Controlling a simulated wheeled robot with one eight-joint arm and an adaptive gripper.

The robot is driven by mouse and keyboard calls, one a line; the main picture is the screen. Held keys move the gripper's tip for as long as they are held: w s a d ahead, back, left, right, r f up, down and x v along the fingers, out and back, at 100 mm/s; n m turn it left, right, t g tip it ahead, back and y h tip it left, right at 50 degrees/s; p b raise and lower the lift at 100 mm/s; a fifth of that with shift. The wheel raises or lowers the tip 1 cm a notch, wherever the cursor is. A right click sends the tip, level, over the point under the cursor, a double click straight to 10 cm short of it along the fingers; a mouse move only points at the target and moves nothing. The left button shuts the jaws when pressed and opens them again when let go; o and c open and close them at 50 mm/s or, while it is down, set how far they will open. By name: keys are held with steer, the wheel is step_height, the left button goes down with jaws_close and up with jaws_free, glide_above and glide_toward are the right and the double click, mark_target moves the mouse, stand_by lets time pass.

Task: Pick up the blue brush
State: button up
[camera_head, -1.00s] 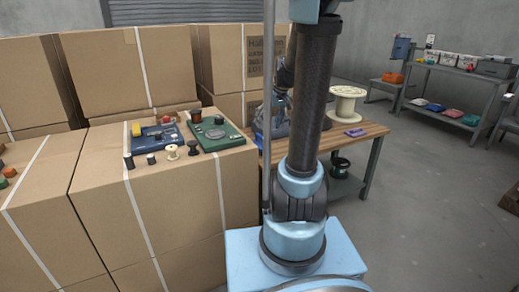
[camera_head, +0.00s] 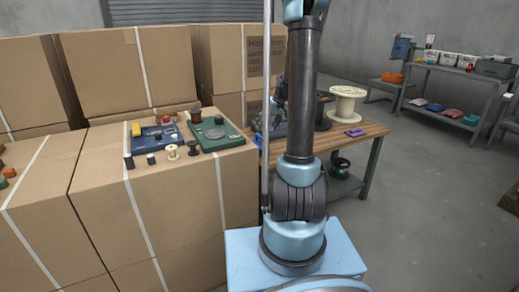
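I cannot make out a blue brush for sure. A small purple-blue object (camera_head: 355,132) lies flat on the wooden workbench (camera_head: 372,141), right of my arm; its shape is too small to name. My arm rises through the middle of the view and leaves it at the top. A dark shape shows just left of the arm's upright link, mostly hidden; I cannot tell whether it is part of my gripper. No fingertips can be made out.
Large cardboard boxes (camera_head: 105,200) fill the left. On one stand a blue tray (camera_head: 146,143), a green tray (camera_head: 232,143) and several small spools. A cream spool (camera_head: 346,105) and a brown spool (camera_head: 322,112) stand on the workbench. Floor (camera_head: 430,220) at right is clear.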

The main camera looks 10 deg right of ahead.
mark_target(259, 142)
steer(key=shift+x, duration=6.35)
steer(key=shift+d, duration=0.1)
steer(key=c, duration=1.2)
